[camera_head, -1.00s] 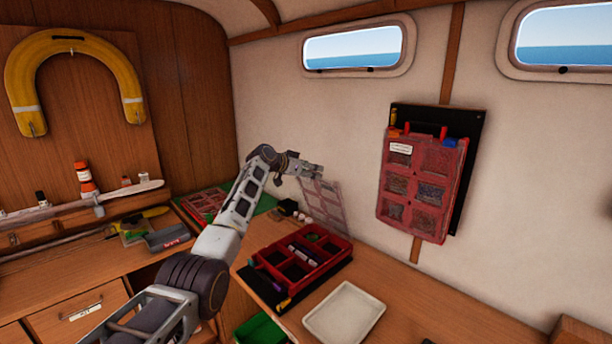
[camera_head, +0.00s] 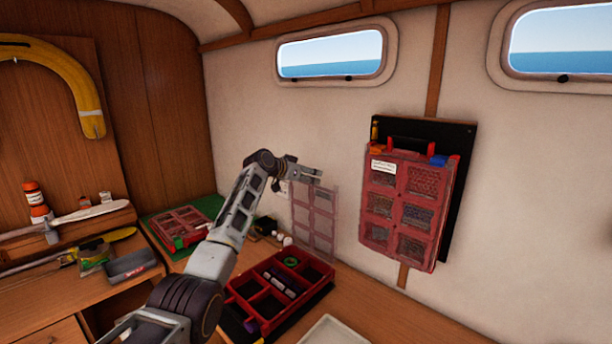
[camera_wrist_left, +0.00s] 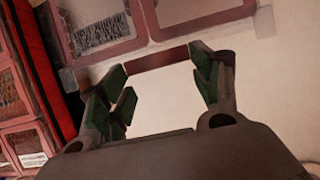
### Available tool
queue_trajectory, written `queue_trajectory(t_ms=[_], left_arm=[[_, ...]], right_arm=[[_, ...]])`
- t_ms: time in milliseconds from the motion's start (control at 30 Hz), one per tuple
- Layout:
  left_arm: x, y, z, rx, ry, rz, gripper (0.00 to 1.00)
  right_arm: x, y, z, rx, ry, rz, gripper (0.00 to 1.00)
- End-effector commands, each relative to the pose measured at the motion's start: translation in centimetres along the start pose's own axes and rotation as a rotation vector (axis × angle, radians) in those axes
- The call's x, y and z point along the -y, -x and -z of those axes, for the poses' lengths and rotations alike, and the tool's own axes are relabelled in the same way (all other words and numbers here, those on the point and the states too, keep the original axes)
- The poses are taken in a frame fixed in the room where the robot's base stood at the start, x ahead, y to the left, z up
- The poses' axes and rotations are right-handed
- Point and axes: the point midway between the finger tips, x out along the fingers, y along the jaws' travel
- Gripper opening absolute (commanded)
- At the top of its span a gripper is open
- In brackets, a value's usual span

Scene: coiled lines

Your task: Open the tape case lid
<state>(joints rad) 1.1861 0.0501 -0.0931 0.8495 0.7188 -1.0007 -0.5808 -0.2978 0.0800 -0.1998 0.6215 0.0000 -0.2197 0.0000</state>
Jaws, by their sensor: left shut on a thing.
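The red tape case (camera_head: 250,316) sits on the bench, with dark compartments holding a green ring and small rolls. Its pale see-through lid (camera_head: 315,215), framed in pink, stands roughly upright behind the case, near the wall. My left gripper (camera_head: 318,176) is at the lid's upper edge, shut on it. In the left wrist view, the green-padded fingers (camera_wrist_left: 165,88) are on either side of a dark red strip at the edge of the framed lid (camera_wrist_left: 145,25). The exact contact is not clear there. My right gripper is not in view.
A closed red case (camera_head: 410,205) hangs on a dark board on the wall, to the right of the lid. Another red case (camera_head: 180,222) lies on a green mat at left. A white tray (camera_head: 335,331) lies in front right.

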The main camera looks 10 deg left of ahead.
Motion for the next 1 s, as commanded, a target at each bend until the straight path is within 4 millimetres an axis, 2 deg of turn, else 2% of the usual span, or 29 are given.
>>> queue_trajectory(t_ms=[300,333,400,1000], left_arm=[[-0.14,-0.19,-0.33,0.005,0.002,-0.003,0.21],[-0.14,-0.19,-0.33,0.005,0.002,-0.003,0.68],[-0.13,-0.17,-0.29,0.005,0.002,-0.003,0.75],[0.06,0.5,-0.01,0.0,0.0,0.0,0.75]], right_arm=[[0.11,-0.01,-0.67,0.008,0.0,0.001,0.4],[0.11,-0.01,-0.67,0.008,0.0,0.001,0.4],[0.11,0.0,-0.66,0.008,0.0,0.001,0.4],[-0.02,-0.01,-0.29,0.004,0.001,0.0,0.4]])
